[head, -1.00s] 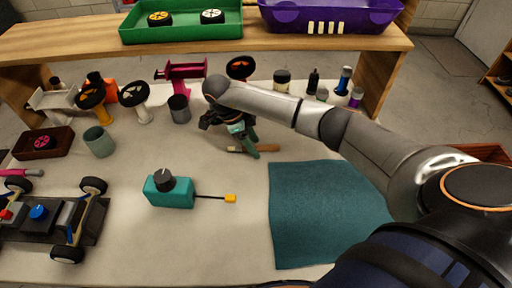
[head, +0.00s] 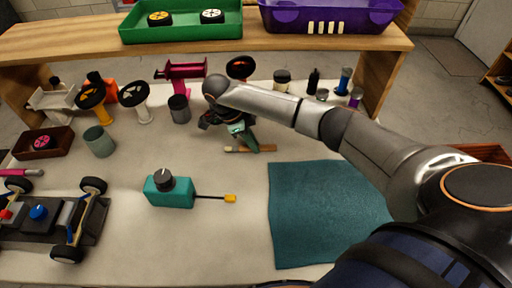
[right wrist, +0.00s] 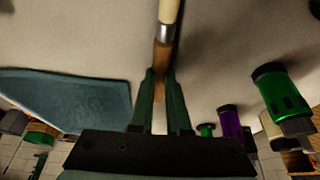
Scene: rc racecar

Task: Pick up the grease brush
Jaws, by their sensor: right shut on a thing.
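My left gripper is out of view.
A teal mat (head: 325,215) lies to the right. A teal box with a black knob (head: 170,191) and a car chassis (head: 50,222) are at the left. Cups (head: 180,108), wheel stands (head: 137,102) and bottles (head: 313,82) line the back, below a wooden shelf (head: 70,40).

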